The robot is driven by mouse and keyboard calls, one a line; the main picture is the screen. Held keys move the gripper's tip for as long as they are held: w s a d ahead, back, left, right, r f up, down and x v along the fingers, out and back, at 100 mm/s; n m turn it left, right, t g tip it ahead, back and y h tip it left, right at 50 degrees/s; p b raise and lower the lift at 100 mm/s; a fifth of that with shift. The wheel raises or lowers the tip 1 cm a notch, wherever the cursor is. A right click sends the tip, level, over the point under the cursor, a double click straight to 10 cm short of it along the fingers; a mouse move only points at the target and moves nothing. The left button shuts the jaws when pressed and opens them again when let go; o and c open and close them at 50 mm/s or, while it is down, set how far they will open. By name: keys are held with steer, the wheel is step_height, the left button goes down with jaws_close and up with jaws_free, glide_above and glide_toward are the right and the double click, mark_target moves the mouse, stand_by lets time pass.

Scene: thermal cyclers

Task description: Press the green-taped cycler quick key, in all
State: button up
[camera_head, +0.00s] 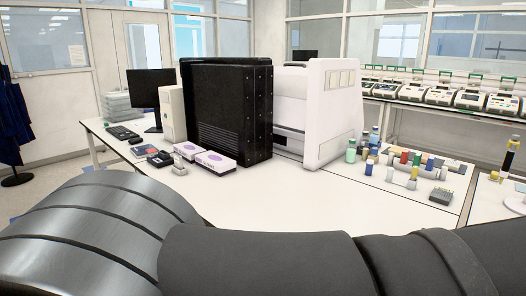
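Several white and grey thermal cyclers (437,96) stand in a row on the long bench at the back right. Thin green edges (475,78) show above some of them. They are too small to tell which cycler bears green tape, and no quick key can be made out. My gripper is not in view. Dark links of my own arm fill the bottom of the picture and hide the near part of the table.
A white table (250,200) holds a large black cabinet (228,110), a white instrument (325,110), purple-white boxes (215,162), small bottles and coloured tubes (404,157), and a monitor (152,88). A pipette stand (511,155) is at right. The table's front middle looks clear.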

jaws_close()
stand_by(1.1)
